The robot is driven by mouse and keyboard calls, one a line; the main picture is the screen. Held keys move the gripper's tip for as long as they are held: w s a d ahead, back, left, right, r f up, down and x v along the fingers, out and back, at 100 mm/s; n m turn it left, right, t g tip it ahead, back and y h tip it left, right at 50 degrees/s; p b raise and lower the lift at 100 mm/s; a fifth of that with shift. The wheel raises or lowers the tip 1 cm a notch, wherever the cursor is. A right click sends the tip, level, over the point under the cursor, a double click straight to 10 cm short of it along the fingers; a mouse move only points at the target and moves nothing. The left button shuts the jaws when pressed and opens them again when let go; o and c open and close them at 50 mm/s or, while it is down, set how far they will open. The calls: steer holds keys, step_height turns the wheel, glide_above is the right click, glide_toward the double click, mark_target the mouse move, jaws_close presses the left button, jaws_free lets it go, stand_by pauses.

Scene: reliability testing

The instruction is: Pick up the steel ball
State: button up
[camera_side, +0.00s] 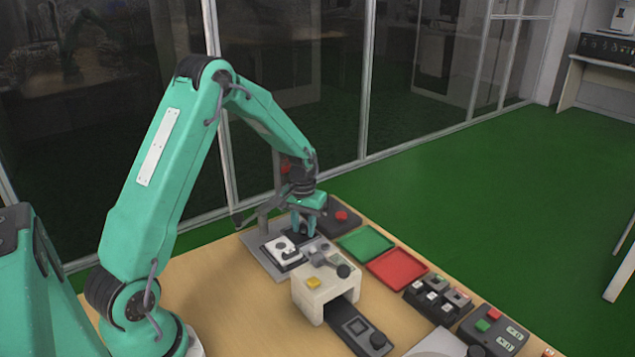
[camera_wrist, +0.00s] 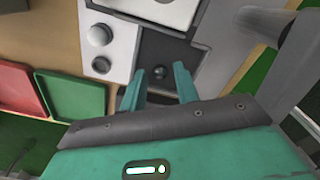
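My gripper (camera_side: 302,222) points down over the far part of the table. In the wrist view its two green fingers (camera_wrist: 160,69) are spread apart with a gap between them. A small dark, shiny ball (camera_wrist: 160,72) shows in that gap, on a dark plate (camera_wrist: 165,50); it looks like the steel ball. No finger visibly touches it, and I cannot tell the height of the fingertips above it. In the side view I cannot make the ball out near the fingers.
A green tray (camera_side: 366,242) and a red tray (camera_side: 397,268) lie to the right. A white plate (camera_side: 285,252) is close by. Two round knobs or balls (camera_wrist: 99,35) sit left of the fingers. Control boxes (camera_side: 437,298) line the right edge.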

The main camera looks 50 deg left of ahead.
jaws_close()
steer(key=shift+r, duration=0.1)
steer(key=shift+r, duration=2.4)
